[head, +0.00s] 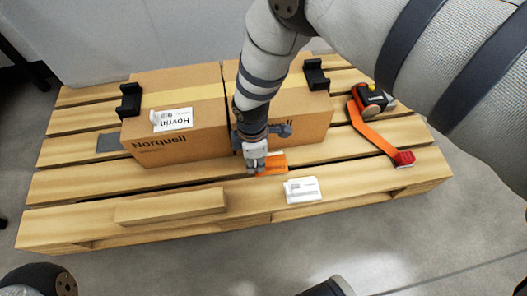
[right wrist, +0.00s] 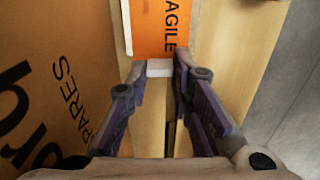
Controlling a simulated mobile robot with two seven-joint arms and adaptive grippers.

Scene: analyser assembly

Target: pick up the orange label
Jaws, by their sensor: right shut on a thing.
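The orange label (head: 272,165) is at the front of the right-hand cardboard box, just above the pallet slats; part of it is hidden by my right gripper. In the right wrist view the label (right wrist: 150,28) shows black letters "AGILE", with a white edge and a small white piece at its near end. My right gripper (head: 256,166) is shut on the label at that end. Its fingertips (right wrist: 160,66) sit either side of the white piece. I cannot tell whether the label touches the slat. My left gripper is not in view.
Two cardboard boxes (head: 180,149) with black corner pieces stand on the wooden pallet (head: 350,192). A white label (head: 302,190) and a loose wood block (head: 170,207) lie in front. An orange strap (head: 372,135) with a ratchet (head: 374,100) lies at right.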

